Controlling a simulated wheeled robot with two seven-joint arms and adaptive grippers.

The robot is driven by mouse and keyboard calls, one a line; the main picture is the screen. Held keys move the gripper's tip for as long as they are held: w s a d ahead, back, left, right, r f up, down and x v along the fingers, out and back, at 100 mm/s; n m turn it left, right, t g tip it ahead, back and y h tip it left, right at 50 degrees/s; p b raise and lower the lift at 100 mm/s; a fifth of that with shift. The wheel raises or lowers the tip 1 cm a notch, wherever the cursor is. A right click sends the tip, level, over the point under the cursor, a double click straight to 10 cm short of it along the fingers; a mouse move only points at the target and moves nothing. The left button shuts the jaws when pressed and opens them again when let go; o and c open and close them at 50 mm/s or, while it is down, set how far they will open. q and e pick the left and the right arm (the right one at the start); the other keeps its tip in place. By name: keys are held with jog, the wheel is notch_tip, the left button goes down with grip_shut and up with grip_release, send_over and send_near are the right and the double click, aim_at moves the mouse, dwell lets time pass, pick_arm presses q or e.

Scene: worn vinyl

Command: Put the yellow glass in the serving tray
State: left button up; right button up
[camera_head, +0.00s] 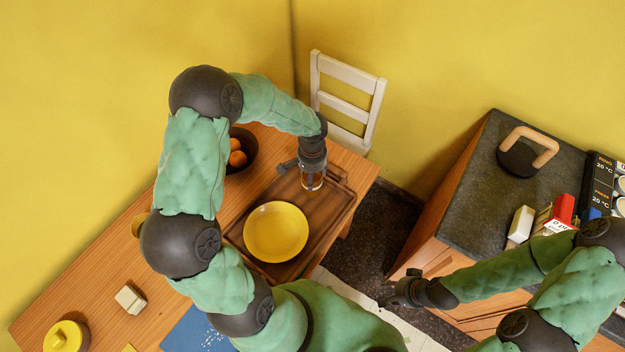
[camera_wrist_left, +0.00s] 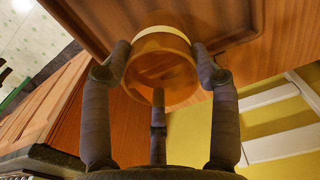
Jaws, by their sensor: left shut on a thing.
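The yellow glass (camera_wrist_left: 162,68) is transparent amber with a pale rim. My left gripper (camera_wrist_left: 160,60) is shut on it, with its fingers around the glass wall. In the head view the glass (camera_head: 312,183) shows just below my left gripper (camera_head: 312,168), over the right far part of the brown wooden serving tray (camera_head: 335,212). I cannot tell whether the glass touches the tray floor. A yellow bowl (camera_head: 276,232) sits in the tray. My right gripper (camera_head: 400,292) is away from the table, near the dark counter; its fingers are too small to read.
A dark bowl with oranges (camera_head: 237,158) stands behind the tray, partly hidden by my left arm. A cream block (camera_head: 130,299), a yellow round pot (camera_head: 66,337) and a blue mat (camera_head: 198,331) lie at the left. A white chair (camera_head: 346,95) stands behind the table.

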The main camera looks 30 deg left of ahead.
pick_arm(q)
jog(key=shift+w+a+f, duration=0.25)
jog(key=shift+w+f, duration=0.25)
jog(key=shift+f, duration=0.1)
jog(key=shift+w+f+b, duration=0.1)
jog(key=shift+f+b, duration=0.3)
jog(key=shift+f, duration=1.2)
jog(key=shift+f, duration=0.2)
jog(key=o, duration=1.7)
jog(key=shift+r, duration=0.1)
jog(key=shift+r, duration=0.45)
notch_tip(320, 180, up, 11)
jog(key=p, duration=0.2)
jog(key=shift+r, duration=0.2)
